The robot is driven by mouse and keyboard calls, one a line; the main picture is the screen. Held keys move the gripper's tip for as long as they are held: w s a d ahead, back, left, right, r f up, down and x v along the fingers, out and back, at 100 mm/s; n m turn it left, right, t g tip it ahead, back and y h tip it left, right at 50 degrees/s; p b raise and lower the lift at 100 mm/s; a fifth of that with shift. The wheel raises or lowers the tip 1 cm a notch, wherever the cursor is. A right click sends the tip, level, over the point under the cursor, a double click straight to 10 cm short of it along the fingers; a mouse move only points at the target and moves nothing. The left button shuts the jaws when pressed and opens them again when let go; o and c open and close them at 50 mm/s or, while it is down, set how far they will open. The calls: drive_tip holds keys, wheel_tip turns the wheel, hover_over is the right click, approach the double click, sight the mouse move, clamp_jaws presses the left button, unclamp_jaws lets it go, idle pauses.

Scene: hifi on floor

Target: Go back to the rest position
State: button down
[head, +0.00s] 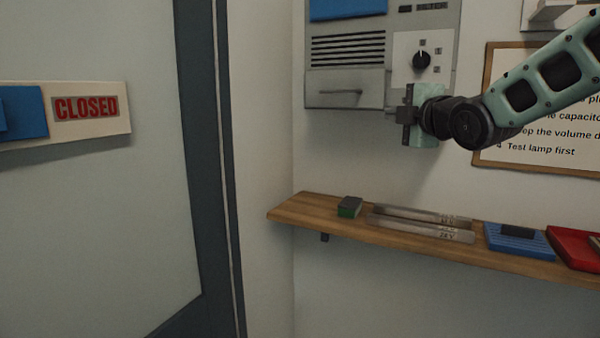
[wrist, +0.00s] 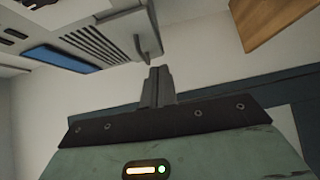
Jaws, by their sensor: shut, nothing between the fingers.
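My gripper (head: 406,116) is at the upper right in the head view, in front of the wall and close to the right lower side of the grey wall unit (head: 347,45). My green and black arm reaches it from the right. In the wrist view the fingers of my gripper (wrist: 158,80) are together and hold nothing. The wall unit also shows in the wrist view (wrist: 85,35), with its slats and handle. I cannot tell from these views whether the gripper touches the unit.
A wooden shelf (head: 300,211) below carries a small green-and-black block (head: 349,207), labelled metal strips (head: 420,227), a blue item (head: 520,242) and a red item (head: 572,246). A framed notice (head: 483,100) hangs behind my arm. A door with a CLOSED sign (head: 86,107) stands left.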

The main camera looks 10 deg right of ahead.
drive_tip(key=s+a+f+m+g+b, duration=0.1)
drive_tip(key=s+a+f+m+g, duration=0.25)
drive_tip(key=s+a+f, duration=0.45)
drive_tip(key=s+a+f+m+g, duration=0.3)
drive_tip(key=s+a+f+g, duration=0.15)
drive_tip(key=f, duration=0.65)
drive_tip(key=s+a+f+m+g+h, duration=0.1)
drive_tip(key=s+f+g, duration=0.3)
drive_tip(key=s, duration=0.8)
drive_tip(key=s+a+f+m+g+h+b, duration=0.1)
drive_tip(key=s+f+m+g, duration=0.3)
drive_tip(key=s+f, duration=0.5)
drive_tip(key=s+g, duration=0.1)
drive_tip(key=s, duration=0.2)
drive_tip(key=shift+s, duration=0.35)
drive_tip(key=c, duration=2.1)
unclamp_jaws()
drive_tip(key=shift+f, duration=0.1)
drive_tip(key=shift+c, duration=0.2)
